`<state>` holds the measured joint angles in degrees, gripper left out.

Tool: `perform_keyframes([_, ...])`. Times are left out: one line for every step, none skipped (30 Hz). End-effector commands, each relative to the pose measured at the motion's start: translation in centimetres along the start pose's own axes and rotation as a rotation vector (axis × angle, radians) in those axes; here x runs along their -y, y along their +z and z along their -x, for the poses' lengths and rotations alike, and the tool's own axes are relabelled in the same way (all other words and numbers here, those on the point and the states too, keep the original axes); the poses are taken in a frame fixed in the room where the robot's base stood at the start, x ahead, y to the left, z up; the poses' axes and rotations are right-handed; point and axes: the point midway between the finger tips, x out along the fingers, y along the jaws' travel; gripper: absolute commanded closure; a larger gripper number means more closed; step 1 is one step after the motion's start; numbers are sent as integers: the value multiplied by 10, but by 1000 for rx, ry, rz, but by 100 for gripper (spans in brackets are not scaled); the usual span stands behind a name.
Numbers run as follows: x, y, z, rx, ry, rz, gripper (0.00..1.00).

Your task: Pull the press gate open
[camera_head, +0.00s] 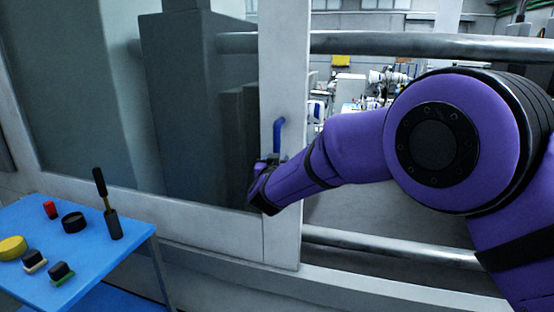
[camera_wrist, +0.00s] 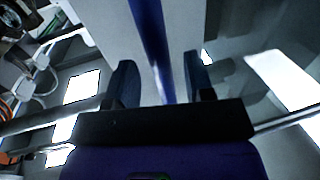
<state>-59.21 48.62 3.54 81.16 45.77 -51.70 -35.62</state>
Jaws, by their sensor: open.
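The press gate's light grey frame post (camera_head: 284,70) stands upright in the middle of the head view, with a dark glassy panel to its left. A blue upright handle (camera_head: 279,135) is on the post. My gripper (camera_head: 266,172) is at the handle's lower part, which it hides. In the wrist view the blue handle (camera_wrist: 152,40) runs between the two dark fingers of my gripper (camera_wrist: 162,78). The fingers are spread, with gaps beside the handle. I cannot tell whether either finger touches it.
A blue table (camera_head: 110,262) stands at the lower left. It holds a black-handled upright tool (camera_head: 107,205), a red piece (camera_head: 50,209), a black ring (camera_head: 74,222) and a yellow round piece (camera_head: 12,248). Horizontal metal rails (camera_head: 420,46) cross the opening on the right.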

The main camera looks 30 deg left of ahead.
Motion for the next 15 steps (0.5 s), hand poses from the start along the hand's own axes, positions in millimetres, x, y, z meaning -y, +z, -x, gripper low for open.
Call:
perform_keyframes([1, -1, 11, 1, -2, 2, 52])
perform_keyframes([1, -1, 17, 0, -3, 2, 52])
perform_keyframes([1, 0, 24, 1, -3, 2, 52])
perform_keyframes([1, 0, 30, 1, -3, 2, 52])
perform_keyframes([1, -1, 35, 0, -3, 1, 52])
perform_keyframes([1, 0, 41, 1, -3, 2, 52])
perform_keyframes([1, 0, 45, 1, -2, 2, 52])
perform_keyframes([1, 0, 49, 1, -2, 2, 52])
perform_keyframes([1, 0, 54, 0, -2, 2, 52])
perform_keyframes([1, 0, 57, 0, -2, 2, 52])
perform_keyframes([1, 0, 59, 1, -2, 2, 52])
perform_keyframes([1, 0, 62, 1, -2, 1, 52])
perform_keyframes([1, 0, 64, 1, -2, 1, 52])
perform_keyframes([1, 0, 65, 0, -2, 1, 52])
perform_keyframes([1, 1, 66, 0, -2, 1, 52])
